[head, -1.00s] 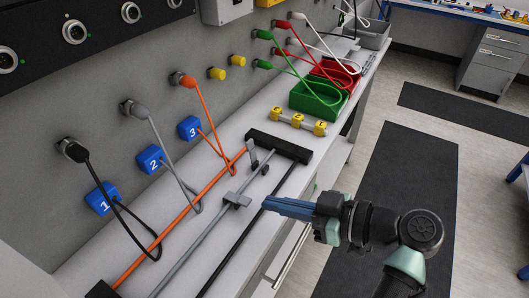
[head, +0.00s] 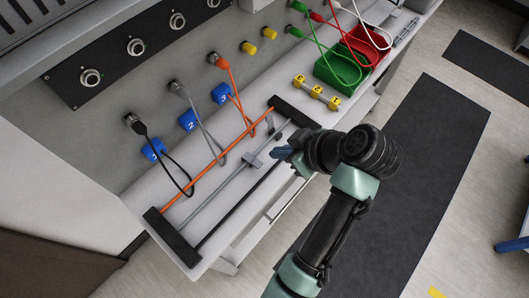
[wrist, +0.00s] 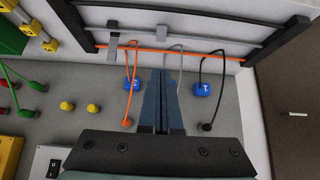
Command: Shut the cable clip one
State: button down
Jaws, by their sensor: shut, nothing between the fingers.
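A grey cable clip (head: 253,160) sits on the grey rod of the rack, and it also shows in the wrist view (wrist: 162,33). A second grey clip (head: 271,126) stands by the orange rod near the rack's far end; in the wrist view (wrist: 113,45) its plate crosses the orange rod. I see no number on either clip and cannot tell which is one, or whether they are fully shut. My gripper (head: 279,153) is shut and empty, just right of the clip on the grey rod in the head view. In the wrist view its fingers (wrist: 160,75) point toward the rack.
The rack's black end bars (head: 171,237) hold orange, grey and black rods. Blue numbered blocks (head: 188,121) and plugged cables line the wall side. Yellow blocks (head: 316,91) and a green bin (head: 343,70) stand beyond. Open floor lies right of the bench.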

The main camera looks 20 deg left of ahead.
jog(key=p, duration=0.1)
send_over(255, 161)
jog(key=s+d, duration=0.1)
jog(key=d, duration=0.1)
notch_tip(255, 161, down, 7)
notch_tip(255, 161, down, 2)
jog(key=shift+f+p, duration=0.2)
jog(key=shift+p, duration=0.35)
jog(key=shift+d+f, duration=0.15)
jog(key=shift+f, duration=0.75)
